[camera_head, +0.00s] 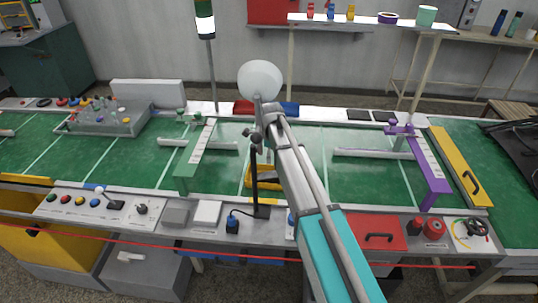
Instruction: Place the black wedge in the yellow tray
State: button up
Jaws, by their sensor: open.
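The yellow tray (249,178) lies on the green bench top near the middle, largely hidden behind my arm and a thin black post. I cannot make out the black wedge; it may be hidden or too small to tell. My arm reaches from the lower right up to the middle of the view. My gripper (268,156) seems to point down over the tray area, mostly hidden behind my arm link. Its fingers are too small to see clearly, and I see nothing held in it.
A green stand (196,157) is left of the tray; a purple stand (427,172) and yellow panel (461,167) are right. The black post (254,175) rises in front. A red cable (150,245) crosses the console front. Green surface between the stands is mostly clear.

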jog(key=shift+r+p, duration=0.3)
jog(key=shift+r, duration=0.25)
dwell(0.5)
jog(key=s+d+n, duration=1.9)
jog(key=s+d, duration=0.2)
jog(key=s, duration=0.4)
jog(key=shift+s, duration=0.4)
jog(key=c, duration=0.6)
